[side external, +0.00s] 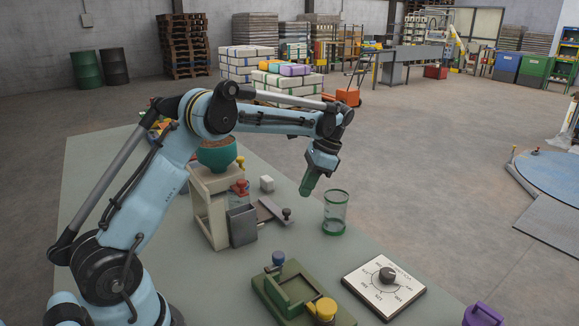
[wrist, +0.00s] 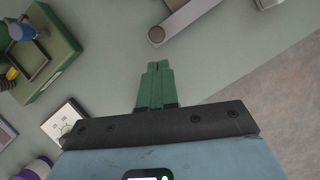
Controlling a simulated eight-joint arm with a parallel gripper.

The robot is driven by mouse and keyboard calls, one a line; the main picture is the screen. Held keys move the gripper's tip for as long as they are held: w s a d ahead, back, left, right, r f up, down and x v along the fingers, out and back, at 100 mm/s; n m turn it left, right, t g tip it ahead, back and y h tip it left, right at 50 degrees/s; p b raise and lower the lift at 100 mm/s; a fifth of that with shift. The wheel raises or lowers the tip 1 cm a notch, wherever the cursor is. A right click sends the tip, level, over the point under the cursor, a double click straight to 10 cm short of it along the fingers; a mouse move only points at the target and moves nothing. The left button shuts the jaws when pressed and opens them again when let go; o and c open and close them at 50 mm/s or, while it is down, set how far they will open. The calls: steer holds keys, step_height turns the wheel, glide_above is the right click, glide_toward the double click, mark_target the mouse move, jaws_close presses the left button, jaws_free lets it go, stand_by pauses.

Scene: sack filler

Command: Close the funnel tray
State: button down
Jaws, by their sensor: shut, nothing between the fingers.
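The funnel (side external: 217,158) is a teal bowl holding brown grain, set on a cream stand (side external: 214,225). A flat grey tray (side external: 270,210) sticks out to the right of the stand and has a dark round knob (side external: 287,213) at its outer end. In the wrist view the tray (wrist: 190,14) is at the top, cut off by the edge, with its knob (wrist: 157,35) at the near end. My gripper (side external: 308,190) has green fingers, shut and empty, pointing down above and right of the knob. In the wrist view the fingertips (wrist: 155,66) are apart from the knob.
A clear green-rimmed jar (side external: 335,212) stands right of the tray. A grey box (side external: 242,226) and a small white block (side external: 267,183) are beside it. A green fixture (side external: 290,290), a dial panel (side external: 384,295) and a purple object (side external: 482,315) are in front.

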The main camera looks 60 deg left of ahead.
steer(key=shift+x, duration=2.35)
steer(key=shift+s, duration=2.15)
steer(key=v, duration=1)
steer(key=s+d+r+n+t, duration=0.2)
steer(key=s+d+r+t, duration=0.2)
steer(key=s+d+t, duration=0.15)
steer(key=s+d+f+n+t+h, duration=0.2)
steer(key=s+d+f+n+t, duration=0.1)
steer(key=s+d, duration=0.4)
steer(key=s+f+t, duration=0.1)
steer(key=t, duration=0.1)
steer(key=shift+d+t, duration=0.35)
steer(key=shift+d, duration=0.05)
